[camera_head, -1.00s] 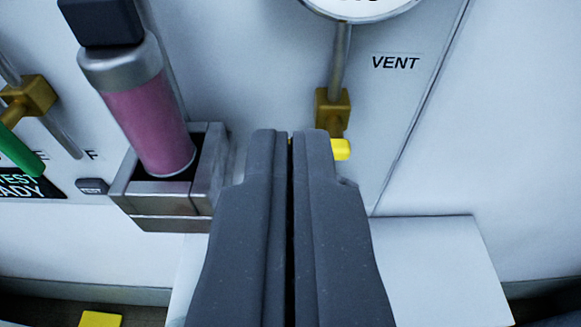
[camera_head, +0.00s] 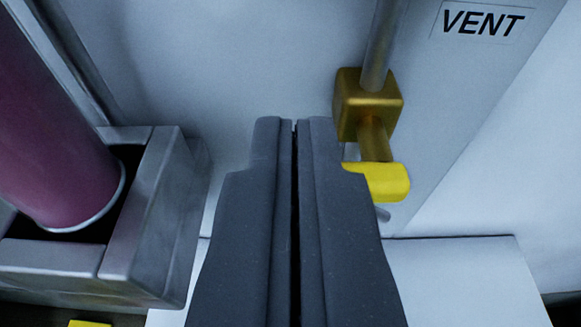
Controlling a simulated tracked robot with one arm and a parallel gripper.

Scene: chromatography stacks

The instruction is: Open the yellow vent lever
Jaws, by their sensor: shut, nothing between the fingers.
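The yellow vent lever (camera_head: 388,181) shows just right of my gripper's fingertips. It hangs below a brass valve block (camera_head: 367,103) on a grey pipe, and its left part is hidden behind my right finger. A "VENT" label (camera_head: 483,21) is on the panel at the upper right. My gripper (camera_head: 295,122) is shut and empty, its tips up in front of the panel and to the left of the lever. I cannot tell whether the right finger touches the lever.
A pink column (camera_head: 55,130) stands in a grey metal holder (camera_head: 160,215) close on the left. A pale ledge (camera_head: 460,280) lies below the lever. The panel's right edge runs down past the lever, with a plain white surface beyond it.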

